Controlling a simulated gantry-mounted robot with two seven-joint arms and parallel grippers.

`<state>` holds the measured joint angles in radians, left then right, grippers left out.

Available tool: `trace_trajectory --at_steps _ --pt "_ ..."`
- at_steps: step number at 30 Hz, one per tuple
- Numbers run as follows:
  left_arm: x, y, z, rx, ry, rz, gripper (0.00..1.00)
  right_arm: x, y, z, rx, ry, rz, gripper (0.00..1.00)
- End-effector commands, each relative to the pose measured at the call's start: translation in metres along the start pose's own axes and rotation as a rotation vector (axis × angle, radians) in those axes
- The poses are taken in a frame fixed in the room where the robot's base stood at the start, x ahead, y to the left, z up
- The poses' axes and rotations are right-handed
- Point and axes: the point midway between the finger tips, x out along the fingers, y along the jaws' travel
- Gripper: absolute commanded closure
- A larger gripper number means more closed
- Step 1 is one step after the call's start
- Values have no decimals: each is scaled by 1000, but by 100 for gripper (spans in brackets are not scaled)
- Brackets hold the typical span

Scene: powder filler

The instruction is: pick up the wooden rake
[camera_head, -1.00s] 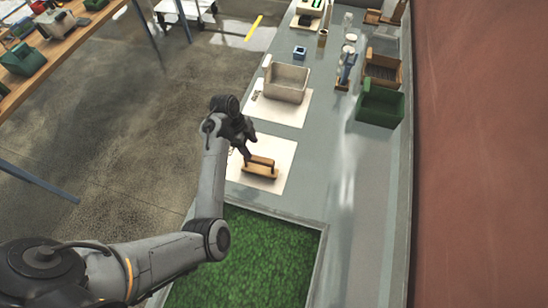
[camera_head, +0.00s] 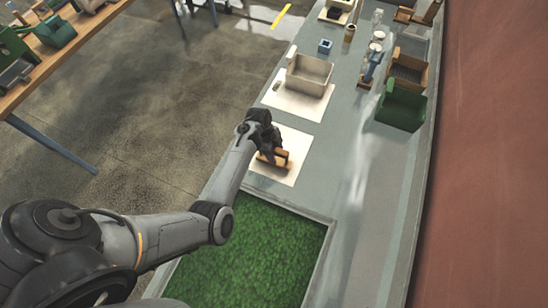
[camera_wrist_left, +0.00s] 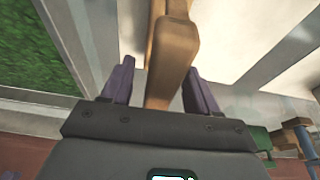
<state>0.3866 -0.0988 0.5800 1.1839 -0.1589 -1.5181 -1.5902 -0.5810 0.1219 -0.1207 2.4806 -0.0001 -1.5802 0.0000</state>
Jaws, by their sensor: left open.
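The wooden rake (camera_head: 280,160) lies on a white sheet (camera_head: 296,141) on the grey bench in the head view, partly hidden by my left gripper (camera_head: 268,150). In the left wrist view, a brown wooden piece of the rake (camera_wrist_left: 172,52) stands between the two dark fingers of my left gripper (camera_wrist_left: 160,85). The fingers are open, with a gap visible on the right side of the wood. The left finger looks close to it, and I cannot tell whether it touches. My right gripper is not in view.
A green grass patch (camera_head: 250,250) in a grey frame lies nearest me. A beige bin (camera_head: 308,76) stands on another white sheet further back. A green bin (camera_head: 401,106) stands at the right of the grey bench (camera_head: 340,150). Bare bench lies right of the rake.

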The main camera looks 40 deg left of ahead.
Motion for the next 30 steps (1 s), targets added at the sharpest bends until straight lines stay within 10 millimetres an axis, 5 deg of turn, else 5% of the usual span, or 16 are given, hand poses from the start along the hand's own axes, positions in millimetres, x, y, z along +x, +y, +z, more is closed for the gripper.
trace_trajectory --at_steps 30 --pt "10 0 2 0 0 0 40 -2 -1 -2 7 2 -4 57"
